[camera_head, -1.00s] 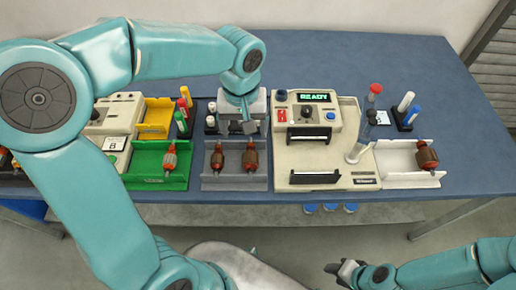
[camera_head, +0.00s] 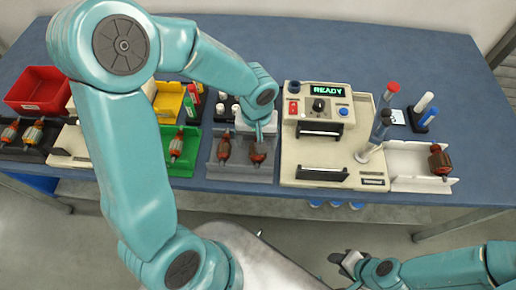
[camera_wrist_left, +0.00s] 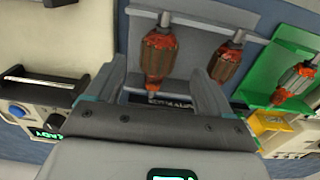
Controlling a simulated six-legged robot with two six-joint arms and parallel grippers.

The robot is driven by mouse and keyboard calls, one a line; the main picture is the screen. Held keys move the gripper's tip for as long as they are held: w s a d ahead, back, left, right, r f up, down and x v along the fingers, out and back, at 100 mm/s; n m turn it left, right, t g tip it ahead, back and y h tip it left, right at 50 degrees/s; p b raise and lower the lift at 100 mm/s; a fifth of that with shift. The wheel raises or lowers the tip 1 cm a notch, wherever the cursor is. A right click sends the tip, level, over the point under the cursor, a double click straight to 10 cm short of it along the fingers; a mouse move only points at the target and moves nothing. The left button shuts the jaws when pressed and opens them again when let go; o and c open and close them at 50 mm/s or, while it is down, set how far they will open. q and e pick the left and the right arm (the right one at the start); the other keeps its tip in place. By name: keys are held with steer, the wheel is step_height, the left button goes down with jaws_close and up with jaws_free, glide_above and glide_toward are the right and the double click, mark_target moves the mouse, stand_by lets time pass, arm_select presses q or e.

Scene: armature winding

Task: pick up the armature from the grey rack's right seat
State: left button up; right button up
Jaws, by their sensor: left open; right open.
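The grey rack (camera_head: 240,172) stands on the blue table and holds two dark red-brown armatures side by side. The armature in its right seat (camera_head: 258,151) is partly hidden by my left gripper (camera_head: 262,130), which is above its far end. In the left wrist view the picture is turned round: this armature (camera_wrist_left: 158,54) shows between the two open fingers of my left gripper (camera_wrist_left: 163,82), with nothing gripped. The left-seat armature (camera_head: 224,149) shows outside the fingers in that view (camera_wrist_left: 228,62). My right gripper (camera_head: 350,262) is open and empty, low in front of the table.
The beige winding machine (camera_head: 318,150) with a READY display is just right of the rack. A green tray (camera_head: 181,165) with an armature is left of it. A white tray (camera_head: 408,165) with an armature is at right. A red bin (camera_head: 38,90) is far left.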

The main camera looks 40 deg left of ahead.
arm_select(q)
steer(key=f, duration=0.4)
steer(key=shift+w+f, duration=0.25)
steer(key=shift+w, duration=0.05)
steer(key=shift+f, duration=0.2)
steer(key=shift+s, duration=0.2)
steer(key=shift+w, duration=0.15)
steer(key=c, duration=1.4)
steer(key=shift+r, duration=0.1)
